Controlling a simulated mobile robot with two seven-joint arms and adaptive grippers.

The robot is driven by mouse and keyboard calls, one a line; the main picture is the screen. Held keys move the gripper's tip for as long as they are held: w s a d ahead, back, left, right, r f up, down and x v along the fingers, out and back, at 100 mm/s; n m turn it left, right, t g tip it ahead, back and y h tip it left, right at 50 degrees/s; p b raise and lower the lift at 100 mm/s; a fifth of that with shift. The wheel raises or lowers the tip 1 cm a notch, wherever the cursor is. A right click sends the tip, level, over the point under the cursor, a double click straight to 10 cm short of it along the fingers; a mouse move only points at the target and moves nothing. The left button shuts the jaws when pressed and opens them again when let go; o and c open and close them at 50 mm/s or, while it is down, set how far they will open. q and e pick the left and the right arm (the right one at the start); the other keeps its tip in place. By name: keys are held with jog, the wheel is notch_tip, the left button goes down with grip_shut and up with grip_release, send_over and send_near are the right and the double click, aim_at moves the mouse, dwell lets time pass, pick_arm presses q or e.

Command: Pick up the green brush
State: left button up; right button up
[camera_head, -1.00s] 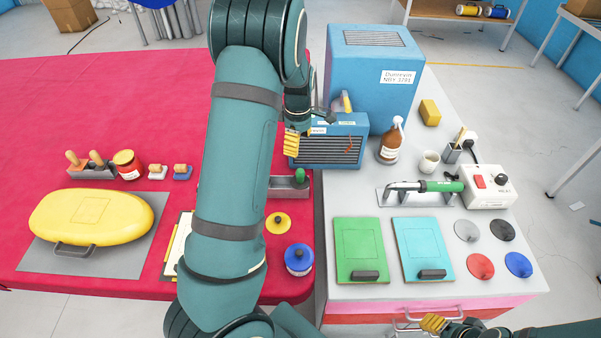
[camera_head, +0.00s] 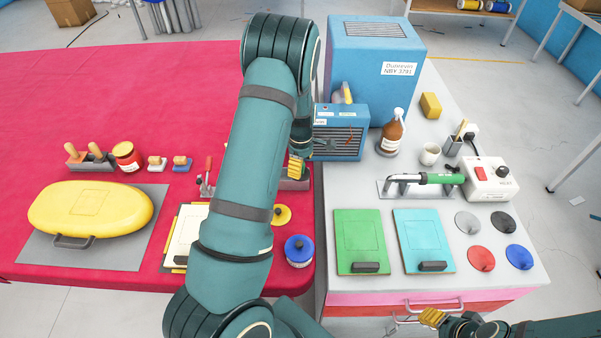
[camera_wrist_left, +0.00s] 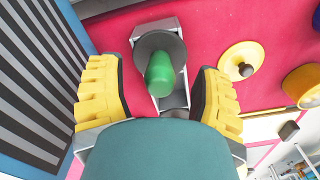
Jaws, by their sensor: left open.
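The green brush (camera_wrist_left: 160,76) shows in the left wrist view as a rounded green handle above a dark round part. It stands in a grey holder (camera_wrist_left: 178,97). My left gripper (camera_wrist_left: 160,95) is open, with one yellow finger on each side of the handle and visible gaps between. In the head view my left gripper (camera_head: 297,167) is over the grey holder (camera_head: 296,185) and hides the brush. My right gripper (camera_head: 432,318) is at the bottom, by the drawer front. Whether it is open cannot be told.
A blue slatted unit (camera_head: 338,134) stands right beside my left gripper. A yellow round lid (camera_head: 282,215) and a blue-lidded jar (camera_head: 299,251) lie nearer.

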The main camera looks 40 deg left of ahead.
pick_arm(q)
jog(key=shift+a+f, duration=0.1)
jog(key=shift+f, duration=0.7)
grip_shut()
notch_tip(320, 180, up, 10)
jog(key=shift+r+p, duration=0.1)
jog(key=shift+p, duration=0.35)
